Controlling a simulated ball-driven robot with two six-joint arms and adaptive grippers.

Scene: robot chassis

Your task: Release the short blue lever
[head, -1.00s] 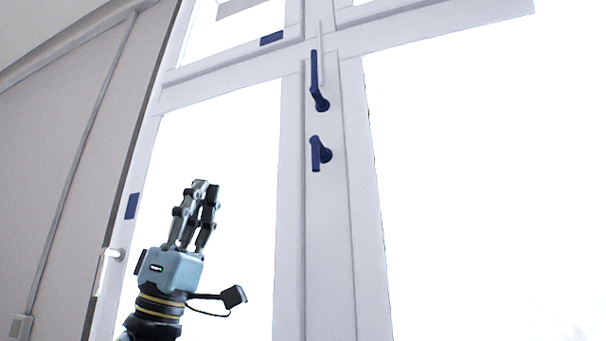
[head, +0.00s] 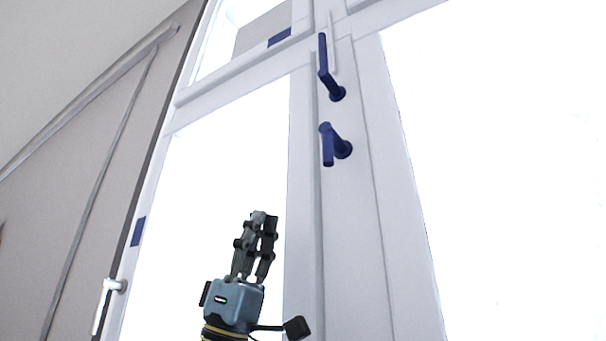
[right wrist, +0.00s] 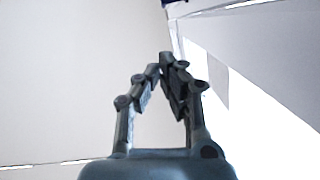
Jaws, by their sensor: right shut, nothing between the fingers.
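The short blue lever (head: 329,146) is on the white upright of the door frame, below a longer blue lever (head: 325,62). The short lever points downward from its round mount; the long one points upward. My right gripper (head: 265,217) is below and to the left of the short lever, apart from it, in front of the bright glass. Its fingers point up and are shut with nothing between them. In the right wrist view the fingertips (right wrist: 167,60) meet. A dark blue piece shows at that view's top edge, too cut off to identify. My left gripper is not in view.
The white door frame (head: 355,220) stands between bright glass panes. A white handle (head: 105,300) is at the lower left. Small blue plates (head: 138,231) are on the frame. A grey wall (head: 70,190) is at the left. The space between gripper and lever looks clear.

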